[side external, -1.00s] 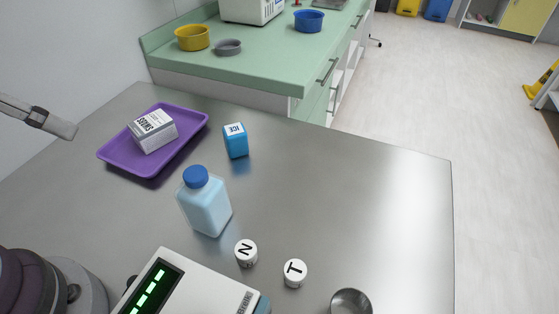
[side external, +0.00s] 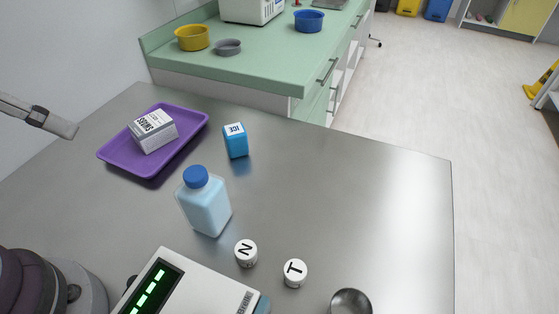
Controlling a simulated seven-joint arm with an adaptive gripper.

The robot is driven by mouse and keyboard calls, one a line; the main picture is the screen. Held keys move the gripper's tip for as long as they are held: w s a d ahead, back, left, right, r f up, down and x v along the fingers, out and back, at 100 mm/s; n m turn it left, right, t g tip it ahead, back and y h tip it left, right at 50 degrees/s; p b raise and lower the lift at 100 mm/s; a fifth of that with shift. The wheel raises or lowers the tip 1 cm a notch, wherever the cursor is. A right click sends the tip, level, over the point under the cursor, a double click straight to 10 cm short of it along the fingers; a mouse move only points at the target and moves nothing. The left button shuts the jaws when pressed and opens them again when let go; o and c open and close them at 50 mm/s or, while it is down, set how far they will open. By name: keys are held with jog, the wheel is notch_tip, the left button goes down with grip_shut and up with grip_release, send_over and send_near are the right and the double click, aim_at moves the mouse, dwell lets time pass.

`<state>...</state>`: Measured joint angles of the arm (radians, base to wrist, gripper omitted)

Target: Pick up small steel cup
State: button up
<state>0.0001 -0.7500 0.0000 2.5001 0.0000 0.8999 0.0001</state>
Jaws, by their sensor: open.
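The small steel cup (side external: 351,302) stands on the steel table at the bottom edge of the side view, right of the white cap marked T. Its round rim and part of its inside show, and its lower part is cut off by the frame. My gripper is not in view, so its position relative to the cup cannot be seen.
White caps marked N (side external: 246,253) and T (side external: 295,273) stand left of the cup. A blue-capped bottle (side external: 206,205), a device with a green display (side external: 190,285), a blue box (side external: 236,141) and a purple tray (side external: 115,155) holding a swabs box (side external: 153,131) are further left. The table's right side (side external: 390,210) is clear.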

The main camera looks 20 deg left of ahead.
jog(key=shift+c, duration=1.2)
jog(key=m+g+h, duration=0.6)
jog(key=m+g, duration=0.1)
jog(key=m, duration=1.3)
send_over(349, 312)
jog(key=a, duration=0.6)
notch_tip(349, 312, down, 11)
jog(key=x, duration=1)
jog(key=shift+w+d+f, duration=0.15)
jog(key=shift+d+f, duration=0.1)
jog(key=shift+d, duration=0.05)
jog(key=c, duration=1.2)
